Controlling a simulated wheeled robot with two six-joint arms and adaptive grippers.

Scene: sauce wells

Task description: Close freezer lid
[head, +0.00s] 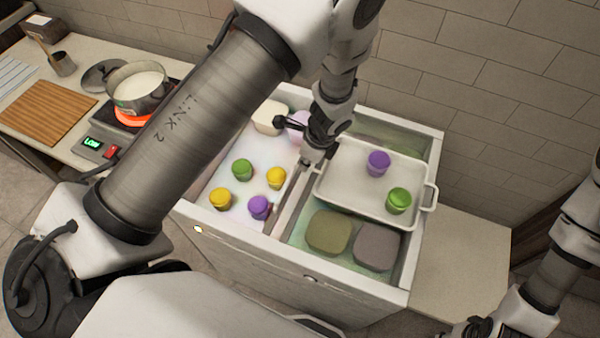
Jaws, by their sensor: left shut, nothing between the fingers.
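The freezer (345,298) is a white chest in the middle of the head view, open at the top on its left half. A pale lid edge (285,203) runs front to back near the middle, and the right half has a greenish, glass-like tint. My left gripper (308,160) points down beside the back part of this edge, shut and empty; I cannot tell whether it touches the edge.
The left half holds yellow (220,199), green (242,169) and purple (260,207) cups. A white tray (345,190) with a purple and a green cup is at the right, behind two dull containers (329,232). A pot (140,88) stands on a glowing burner at the left.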

